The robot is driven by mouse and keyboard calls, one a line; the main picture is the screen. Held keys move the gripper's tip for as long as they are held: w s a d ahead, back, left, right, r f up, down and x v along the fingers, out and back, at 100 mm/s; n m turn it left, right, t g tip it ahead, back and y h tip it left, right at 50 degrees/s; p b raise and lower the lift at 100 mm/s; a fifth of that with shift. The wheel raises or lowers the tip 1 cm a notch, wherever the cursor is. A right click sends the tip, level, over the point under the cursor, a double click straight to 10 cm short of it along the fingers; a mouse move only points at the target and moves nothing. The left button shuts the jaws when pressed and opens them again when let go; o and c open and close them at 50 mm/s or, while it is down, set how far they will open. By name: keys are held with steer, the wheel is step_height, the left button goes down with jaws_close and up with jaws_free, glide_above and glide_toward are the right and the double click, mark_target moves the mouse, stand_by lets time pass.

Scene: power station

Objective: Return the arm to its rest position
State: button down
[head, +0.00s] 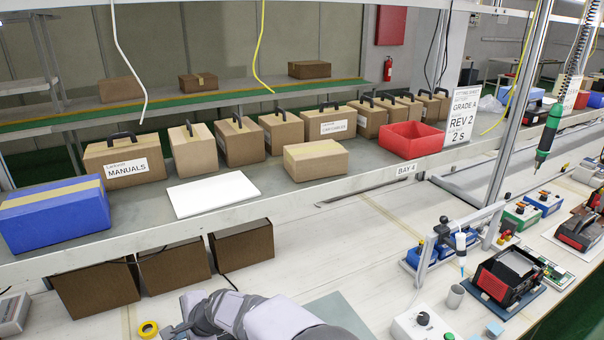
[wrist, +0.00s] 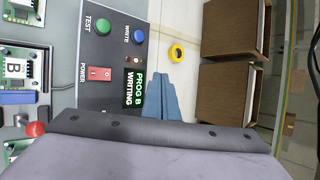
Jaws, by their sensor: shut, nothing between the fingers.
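My arm (head: 275,318) shows at the bottom edge of the head view, low over the bench. My gripper (head: 172,331) is at its left end, partly cut off by the frame edge. In the wrist view, my gripper (wrist: 161,80) shows as narrow blue-grey fingers, shut with nothing held. It appears beside a grey control panel (wrist: 108,60) with a green TEST button, a blue WRITE button and a red power switch. The panel's display (wrist: 134,88) reads "PROG B WRITING". Nothing in view marks the rest position.
A yellow tape roll (head: 148,329) lies close to my gripper. Brown boxes (head: 174,266) stand under the shelf (head: 355,177). Circuit boards (wrist: 22,65), one marked B, lie left of the panel. A frame (head: 455,240) and red-black device (head: 507,276) stand right. The middle bench is clear.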

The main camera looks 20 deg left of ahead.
steer(key=w+d+r+n+h, duration=0.1)
steer(key=w+d, duration=0.1)
steer(key=d, duration=0.9)
steer(key=w+d+r+n+h, duration=0.1)
steer(key=w+d+n+h, duration=0.15)
steer(key=d, duration=0.95)
steer(key=w+d+r+n+h, duration=0.1)
steer(key=w+d, duration=0.2)
steer(key=d, duration=0.8)
steer(key=s+d+n+h, duration=0.1)
steer(key=s+d, duration=0.4)
steer(key=d, duration=0.3)
steer(key=s+d+f+n+h, duration=0.1)
steer(key=s+d, duration=0.4)
steer(key=d, duration=0.3)
steer(key=s+d+n+g+h, duration=0.1)
steer(key=s+d, duration=0.4)
steer(key=d, duration=0.3)
steer(key=shift+s+d+f+n+h, duration=0.2)
steer(key=shift+s+d+n+h, duration=0.05)
steer(key=shift+d+n+h, duration=0.1)
steer(key=shift+a, duration=0.1)
